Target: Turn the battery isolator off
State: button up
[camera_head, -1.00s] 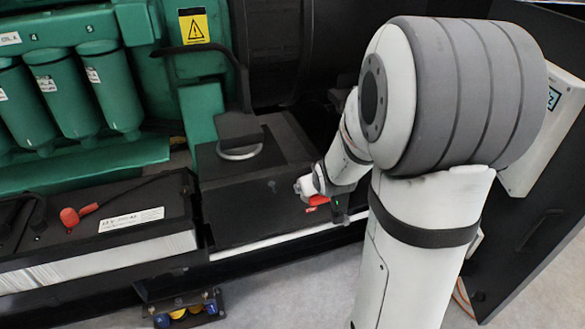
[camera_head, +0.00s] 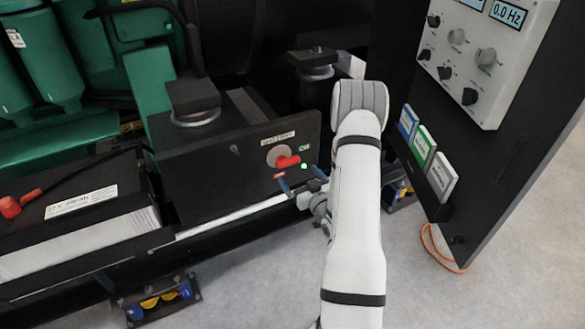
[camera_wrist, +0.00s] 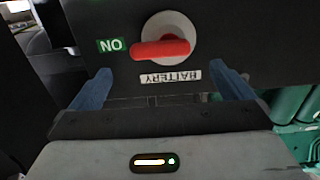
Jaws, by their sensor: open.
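The battery isolator is a red handle (camera_head: 288,161) on a round grey disc (camera_head: 274,153), set on a black box face. The handle lies roughly level, its free end toward the green ON label (camera_head: 304,147). A small red label (camera_head: 279,176) sits below the disc. In the wrist view the scene is upside down: red handle (camera_wrist: 160,49), ON label (camera_wrist: 111,45) and BATTERY plate (camera_wrist: 170,77). My gripper (camera_head: 300,179) is open and empty just in front of the panel, with its blue fingers (camera_wrist: 160,70) spread wider than the handle. No contact shows.
A battery (camera_head: 80,215) with a red terminal cap stands left of the isolator box. A control cabinet (camera_head: 485,60) with knobs and displays stands to the right, card holder (camera_head: 428,155) below it. Green engine parts fill the back left. Grey floor is free in front.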

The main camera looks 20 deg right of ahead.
aim_at(290, 164)
jog(key=w, duration=0.6)
jog(key=shift+w+a, duration=0.1)
jog(key=shift+c, duration=0.2)
